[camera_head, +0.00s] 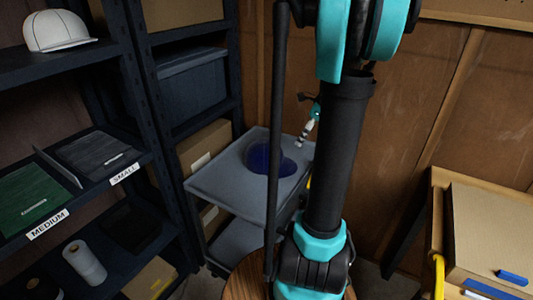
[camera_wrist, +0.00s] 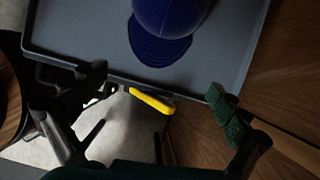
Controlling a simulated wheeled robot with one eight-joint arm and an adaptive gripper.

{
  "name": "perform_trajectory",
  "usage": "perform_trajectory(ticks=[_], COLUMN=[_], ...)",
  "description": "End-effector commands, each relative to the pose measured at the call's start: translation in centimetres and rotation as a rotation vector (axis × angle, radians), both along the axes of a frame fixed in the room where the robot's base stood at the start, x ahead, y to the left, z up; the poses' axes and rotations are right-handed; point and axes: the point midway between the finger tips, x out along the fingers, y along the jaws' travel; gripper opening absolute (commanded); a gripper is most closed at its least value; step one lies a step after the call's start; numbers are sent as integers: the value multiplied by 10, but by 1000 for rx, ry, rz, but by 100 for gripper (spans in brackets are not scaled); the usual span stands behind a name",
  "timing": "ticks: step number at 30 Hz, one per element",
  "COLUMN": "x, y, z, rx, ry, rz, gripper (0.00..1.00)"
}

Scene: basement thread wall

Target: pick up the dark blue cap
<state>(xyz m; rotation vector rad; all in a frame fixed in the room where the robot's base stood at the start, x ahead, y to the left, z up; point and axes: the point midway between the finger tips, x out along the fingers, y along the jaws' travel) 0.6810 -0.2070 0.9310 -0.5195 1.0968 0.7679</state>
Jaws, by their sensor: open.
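The dark blue cap (camera_head: 268,158) lies on the top tray of a grey cart (camera_head: 222,184), partly behind my arm in the head view. In the wrist view the cap (camera_wrist: 168,14) is at the top edge, cut off by the frame, with its brim (camera_wrist: 158,48) towards my gripper. My gripper (camera_wrist: 157,84) is open and empty. Its fingers are spread wide to the left and right, over the near rim of the tray in the picture. The cap is beyond the fingertips, not between them.
A white cap (camera_head: 58,31) sits on the upper left shelf. Shelves labelled MEDIUM and SMALL hold flat items. A yellow object (camera_wrist: 152,101) shows beside the tray rim. A wooden table with a box (camera_head: 490,225) is at right. The tray is bare around the cap.

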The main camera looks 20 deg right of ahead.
Motion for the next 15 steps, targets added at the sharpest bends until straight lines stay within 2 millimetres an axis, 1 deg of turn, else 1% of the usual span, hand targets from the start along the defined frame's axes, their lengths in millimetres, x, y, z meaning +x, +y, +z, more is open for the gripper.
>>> perform_trajectory(ticks=[2, 5, 15], x=[3, 6, 23], y=[0, 5, 26], z=[-6, -20, -82], rx=[6, 6, 4], ry=[4, 4, 4], rz=[-12, -10, -8], gripper=[99, 99, 99])
